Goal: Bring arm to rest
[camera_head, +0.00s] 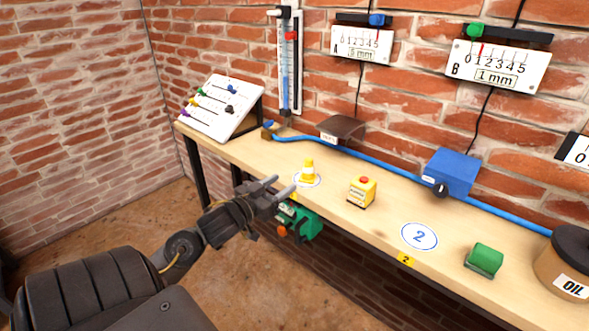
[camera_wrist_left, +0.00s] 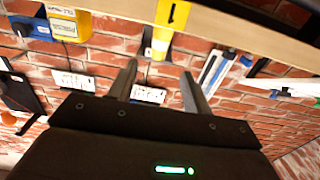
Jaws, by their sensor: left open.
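My left arm comes in from the lower left in the head view. Its gripper (camera_head: 281,188) is open and empty, with its fingertips near the front edge of the wooden bench (camera_head: 340,207). A small yellow cone (camera_head: 308,171) stands on a round white mark just beyond the fingertips, apart from them as far as I can tell. The left wrist view shows the two fingers (camera_wrist_left: 157,88) spread with nothing between them. A yellow tag marked 1 (camera_wrist_left: 173,14) on the bench edge shows above them. My right gripper is in neither view.
A yellow box with a red button (camera_head: 362,191), a round mark 2 (camera_head: 419,236), a green block (camera_head: 484,260) and an oil can (camera_head: 566,262) are on the bench. A green device (camera_head: 304,224) hangs under its front edge. A blue hose (camera_head: 390,175) runs along the back. Floor in front looks clear.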

